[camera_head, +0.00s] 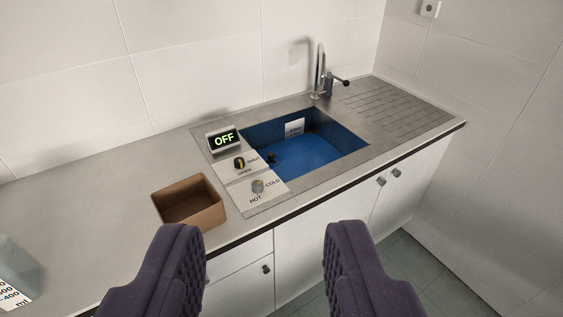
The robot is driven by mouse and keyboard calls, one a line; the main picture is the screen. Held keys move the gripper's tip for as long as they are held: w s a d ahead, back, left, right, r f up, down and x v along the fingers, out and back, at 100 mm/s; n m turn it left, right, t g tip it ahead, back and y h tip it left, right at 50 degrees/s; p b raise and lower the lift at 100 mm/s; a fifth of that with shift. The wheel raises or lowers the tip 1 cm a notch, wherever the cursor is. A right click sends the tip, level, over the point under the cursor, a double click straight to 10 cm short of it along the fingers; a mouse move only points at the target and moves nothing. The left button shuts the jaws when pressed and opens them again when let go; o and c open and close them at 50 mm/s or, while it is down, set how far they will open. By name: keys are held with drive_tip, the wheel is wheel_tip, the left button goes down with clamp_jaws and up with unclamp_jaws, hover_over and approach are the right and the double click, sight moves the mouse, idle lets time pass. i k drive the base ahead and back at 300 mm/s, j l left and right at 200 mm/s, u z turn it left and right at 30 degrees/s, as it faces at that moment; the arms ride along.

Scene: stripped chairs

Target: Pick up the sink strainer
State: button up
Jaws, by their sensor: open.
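I cannot clearly make out the sink strainer. A small dark round thing (273,159) shows at the left side of the blue sink basin (318,152), but I cannot tell if it is the strainer. The near part of the basin floor is hidden by the counter's front rim. My gripper (262,228) is in the foreground with its two dark purple padded fingers wide apart. Nothing is between them. It is in front of the counter and apart from the sink.
A brown open box (207,217) stands on the counter (95,212) left of the sink. A tap (319,72) rises behind. A measuring container (15,272) stands far left.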

sight(270, 156)
drive_tip(key=i+l, duration=0.2)
drive_tip(key=i, duration=0.25)
drive_tip(key=i+l+u, duration=0.1)
drive_tip(key=i+l, duration=0.15)
drive_tip(key=i, duration=0.25)
drive_tip(key=i+l, duration=0.25)
drive_tip(key=i, duration=0.2)
drive_tip(key=i+l+u, duration=0.1)
drive_tip(key=i+l, duration=0.15)
drive_tip(key=i, duration=0.25)
drive_tip(key=i+l, duration=0.25)
drive_tip(key=i, duration=0.2)
